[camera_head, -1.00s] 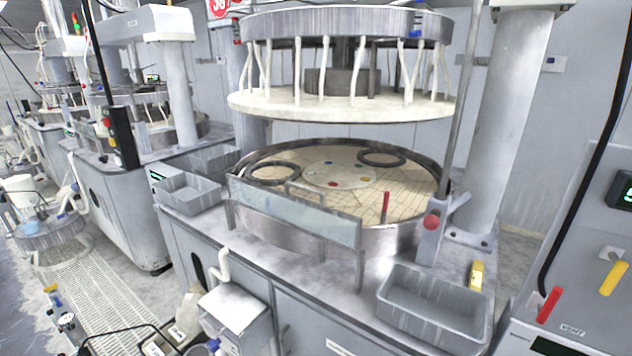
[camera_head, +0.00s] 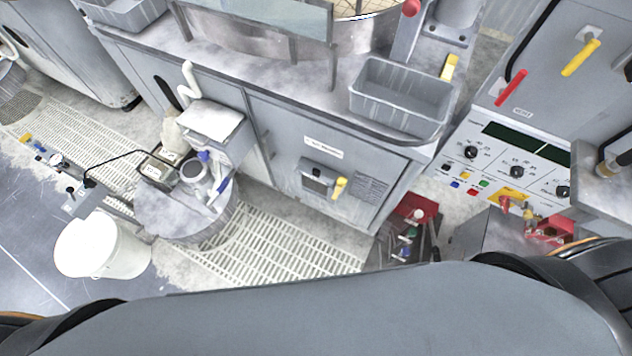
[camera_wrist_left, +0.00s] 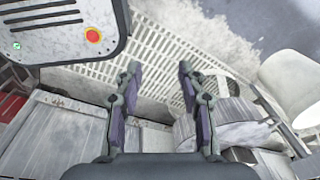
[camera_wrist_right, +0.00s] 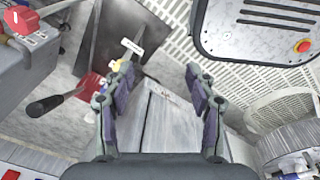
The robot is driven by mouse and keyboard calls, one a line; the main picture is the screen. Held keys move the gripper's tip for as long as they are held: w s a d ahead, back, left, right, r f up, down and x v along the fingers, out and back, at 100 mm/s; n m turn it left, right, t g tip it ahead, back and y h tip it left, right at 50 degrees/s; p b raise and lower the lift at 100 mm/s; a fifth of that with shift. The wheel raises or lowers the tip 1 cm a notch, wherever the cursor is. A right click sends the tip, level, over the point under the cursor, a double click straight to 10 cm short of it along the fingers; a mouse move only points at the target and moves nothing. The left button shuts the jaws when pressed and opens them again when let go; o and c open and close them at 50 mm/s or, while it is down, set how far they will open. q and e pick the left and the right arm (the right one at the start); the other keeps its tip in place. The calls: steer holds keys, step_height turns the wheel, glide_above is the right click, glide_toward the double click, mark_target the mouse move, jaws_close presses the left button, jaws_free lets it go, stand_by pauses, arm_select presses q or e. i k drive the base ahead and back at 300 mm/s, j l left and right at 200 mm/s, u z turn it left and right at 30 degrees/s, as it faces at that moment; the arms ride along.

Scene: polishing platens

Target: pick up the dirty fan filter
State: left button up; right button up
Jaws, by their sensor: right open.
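I cannot make out a dirty fan filter for certain in any view. A dark louvred grille (camera_head: 368,186) sits on the front of the grey machine cabinet (camera_head: 290,150) in the head view, right of a small dark box (camera_head: 318,176) with a yellow handle. My left gripper (camera_wrist_left: 160,66) is open and empty in the left wrist view, above the floor grating. My right gripper (camera_wrist_right: 160,68) is open and empty in the right wrist view, with a grey cabinet surface below it. Neither gripper shows in the head view.
A grey bin (camera_head: 402,100) stands on the cabinet's top. A white bucket (camera_head: 102,246) and a drum (camera_head: 188,208) with tools stand at the left. A red toolbox (camera_head: 412,212) is on the floor, beside a control panel (camera_head: 510,165). White floor grating (camera_head: 265,250) lies before the cabinet.

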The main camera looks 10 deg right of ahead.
mark_target(313, 180)
steer(key=z, duration=0.95)
steer(key=j+z, duration=0.25)
steer(key=j, duration=1.9)
